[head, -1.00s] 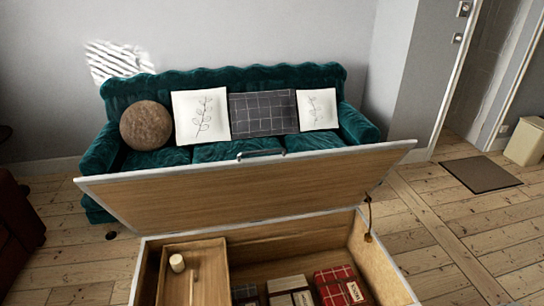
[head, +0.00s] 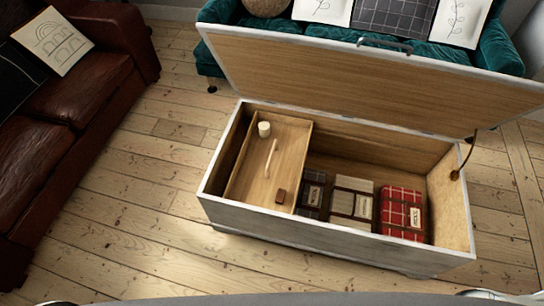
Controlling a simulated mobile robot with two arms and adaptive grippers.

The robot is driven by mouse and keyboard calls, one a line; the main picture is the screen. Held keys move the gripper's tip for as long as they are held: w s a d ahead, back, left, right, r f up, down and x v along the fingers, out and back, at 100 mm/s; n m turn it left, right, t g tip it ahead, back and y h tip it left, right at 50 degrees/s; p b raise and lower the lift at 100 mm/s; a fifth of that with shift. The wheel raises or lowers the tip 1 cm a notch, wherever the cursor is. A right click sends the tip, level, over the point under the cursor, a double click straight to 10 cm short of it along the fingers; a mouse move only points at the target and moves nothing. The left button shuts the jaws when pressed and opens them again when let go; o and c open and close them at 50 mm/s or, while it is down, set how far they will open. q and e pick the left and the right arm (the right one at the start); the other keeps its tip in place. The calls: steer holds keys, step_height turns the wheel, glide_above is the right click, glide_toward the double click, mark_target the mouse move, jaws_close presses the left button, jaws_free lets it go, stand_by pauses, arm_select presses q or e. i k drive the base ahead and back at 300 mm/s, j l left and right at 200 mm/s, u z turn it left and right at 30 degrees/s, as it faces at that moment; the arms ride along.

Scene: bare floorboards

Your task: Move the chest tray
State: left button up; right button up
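The wooden chest (head: 330,236) stands on the floor with its lid (head: 370,81) raised. The shallow wooden tray (head: 290,150) sits inside the chest at its left end. On the tray are a small white cylinder (head: 264,129), a thin light stick or handle (head: 271,158) and a small brown block (head: 280,196). To the right of the tray, folded bundles lie lower in the chest: dark plaid (head: 312,190), cream-grey (head: 352,198) and red plaid (head: 401,212). Neither gripper can be made out.
A dark red leather sofa (head: 80,120) with cushions stands at the left. A green sofa (head: 450,50) stands behind the chest. A cord (head: 464,160) hangs between lid and chest at the right. Floorboards (head: 140,210) are clear between the red sofa and the chest.

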mark_target(263, 167)
steer(key=i+j, duration=0.15)
steer(key=j, duration=0.25)
steer(key=i+j, duration=0.1)
steer(key=j, duration=0.3)
steer(key=i+j, duration=0.15)
steer(key=j, duration=0.3)
steer(key=i+j, duration=0.15)
steer(key=j, duration=0.25)
steer(key=i+j, duration=0.1)
steer(key=j, duration=0.3)
steer(key=i+j, duration=0.15)
steer(key=j, duration=0.25)
steer(key=i+j+z, duration=0.1)
steer(key=j, duration=0.3)
